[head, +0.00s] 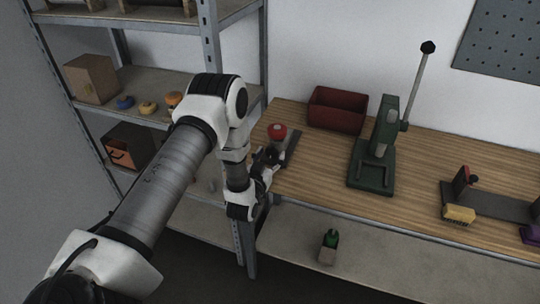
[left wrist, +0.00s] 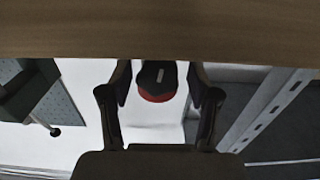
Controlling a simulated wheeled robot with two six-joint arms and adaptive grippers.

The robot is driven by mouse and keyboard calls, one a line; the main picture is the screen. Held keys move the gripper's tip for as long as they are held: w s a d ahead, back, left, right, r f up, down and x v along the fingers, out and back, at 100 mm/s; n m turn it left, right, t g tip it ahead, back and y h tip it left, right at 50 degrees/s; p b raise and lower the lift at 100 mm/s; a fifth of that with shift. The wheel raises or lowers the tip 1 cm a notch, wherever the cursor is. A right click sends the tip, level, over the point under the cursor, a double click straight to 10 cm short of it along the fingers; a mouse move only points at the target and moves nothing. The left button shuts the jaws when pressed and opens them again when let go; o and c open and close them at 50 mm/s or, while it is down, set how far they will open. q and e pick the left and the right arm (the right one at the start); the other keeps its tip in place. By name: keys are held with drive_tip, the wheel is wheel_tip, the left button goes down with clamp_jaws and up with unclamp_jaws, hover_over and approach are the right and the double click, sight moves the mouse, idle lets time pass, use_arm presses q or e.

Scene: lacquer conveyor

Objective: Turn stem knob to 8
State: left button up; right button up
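The stem knob (head: 277,131) is a round red cap on a pale stem at the left end of the wooden bench, beside a dark flat plate. In the left wrist view a dark knob-like part with a red rim and a pale mark (left wrist: 156,82) shows between the fingers. My left gripper (head: 267,156) is just in front of and below the red cap in the head view. Its fingers stand apart in the left wrist view (left wrist: 160,78), with a gap on the left side of the knob. The dial numbers cannot be read.
A red bin (head: 337,110) and a green lever press (head: 372,165) stand farther right on the bench (head: 315,175). A metal shelf rack (head: 213,50) stands close at the left.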

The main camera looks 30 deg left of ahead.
use_arm(q)
drive_tip(key=shift+d, duration=0.1)
drive_tip(key=c, duration=0.7)
drive_tip(key=shift+c, duration=0.2)
